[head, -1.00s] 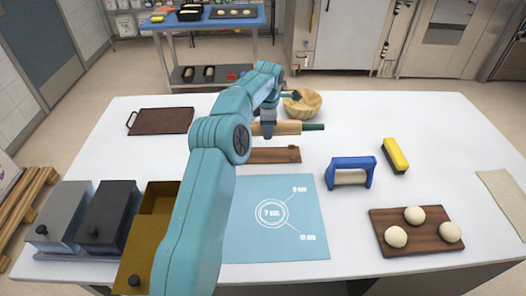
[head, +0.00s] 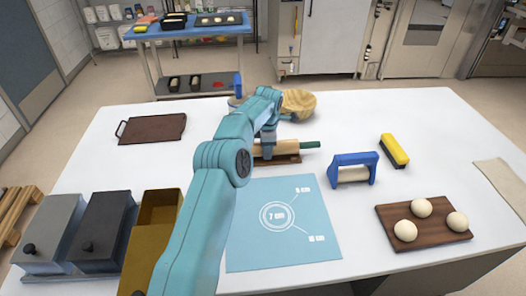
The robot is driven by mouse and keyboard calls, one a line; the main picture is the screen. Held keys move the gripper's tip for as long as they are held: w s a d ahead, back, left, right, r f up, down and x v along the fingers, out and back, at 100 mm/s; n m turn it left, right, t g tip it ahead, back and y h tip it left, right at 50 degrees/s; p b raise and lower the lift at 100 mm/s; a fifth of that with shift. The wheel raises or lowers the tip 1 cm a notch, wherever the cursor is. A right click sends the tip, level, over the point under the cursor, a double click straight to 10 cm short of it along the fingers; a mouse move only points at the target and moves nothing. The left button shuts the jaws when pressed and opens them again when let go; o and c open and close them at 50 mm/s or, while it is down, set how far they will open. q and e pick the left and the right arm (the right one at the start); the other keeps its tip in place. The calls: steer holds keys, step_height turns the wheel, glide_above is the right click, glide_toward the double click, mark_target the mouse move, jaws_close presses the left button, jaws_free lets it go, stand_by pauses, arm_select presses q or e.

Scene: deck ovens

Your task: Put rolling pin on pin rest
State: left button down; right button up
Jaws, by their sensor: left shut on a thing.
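The rolling pin (head: 294,148) has a pale wooden barrel and a green handle at its right end. It lies level, left to right, at the pin rest (head: 287,160), a dark wooden board just behind the blue mat. My left gripper (head: 267,152) points down and is shut on the pin near its left part. My arm hides the pin's left end and part of the rest. The pin looks very low over the rest or touching it; I cannot tell which. My right gripper is not in view.
A blue-handled tool (head: 353,160), a yellow-topped brush (head: 394,150) and a board with dough balls (head: 440,238) lie right. Lidded bins (head: 49,230) stand left; a brown tray (head: 152,129) lies behind them.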

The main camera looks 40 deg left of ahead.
arm_select(q)
steer(key=shift+s+f, duration=0.1)
steer(key=shift+f, duration=0.35)
steer(key=shift+w+d, duration=0.25)
steer(key=shift+w, duration=0.1)
steer(key=shift+s+a+f, duration=0.15)
steer(key=shift+s+a, duration=0.05)
steer(key=shift+s, duration=0.05)
steer(key=c, duration=0.5)
jaws_free()
steer(key=shift+s+a, duration=0.1)
steer(key=shift+c, duration=0.2)
steer(key=shift+o, duration=0.8)
steer(key=shift+w+d, duration=0.3)
steer(key=shift+s+a+r, duration=0.2)
steer(key=shift+r, duration=0.15)
steer(key=r, duration=0.3)
steer(key=d+r, duration=0.1)
steer(key=r, duration=0.2)
steer(key=s+r, duration=0.1)
steer(key=r, duration=0.3)
steer(key=shift+d+r, duration=0.1)
steer(key=shift+d, duration=0.05)
steer(key=shift+d+r, duration=0.15)
steer(key=shift+r, duration=0.45)
steer(key=shift+s, duration=0.15)
